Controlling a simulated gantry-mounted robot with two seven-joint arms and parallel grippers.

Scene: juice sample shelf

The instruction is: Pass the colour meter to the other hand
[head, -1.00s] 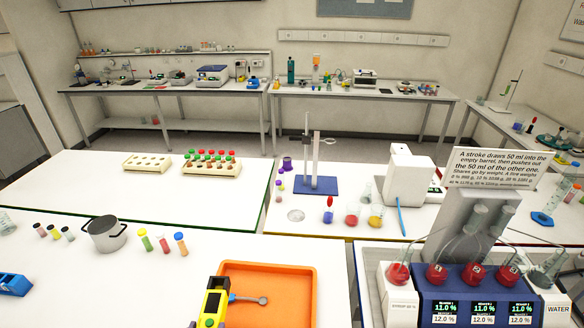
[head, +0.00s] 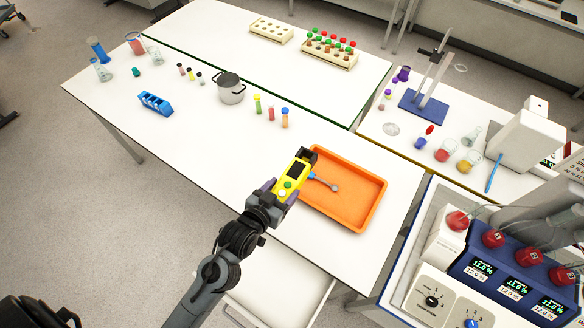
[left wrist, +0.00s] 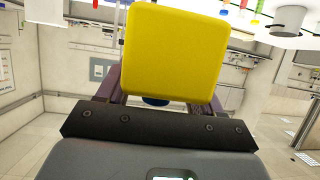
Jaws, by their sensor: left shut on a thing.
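The colour meter (head: 294,173) is a yellow block with a dark screen, a green button and a black end. My left gripper (head: 283,191) is shut on it and holds it at the left edge of the orange tray. In the left wrist view the meter's yellow face (left wrist: 176,50) fills the space between the purple fingers (left wrist: 170,88). The fingertips are mostly hidden behind it. My right gripper is in neither view now.
The orange tray (head: 370,212) holds a spoon-like tool (head: 324,182) with a blue handle. A pot (head: 231,90), small vials (head: 271,112) and a blue rack (head: 155,103) stand farther left. A blending machine (head: 510,262) stands at the right. The white table's front left is clear.

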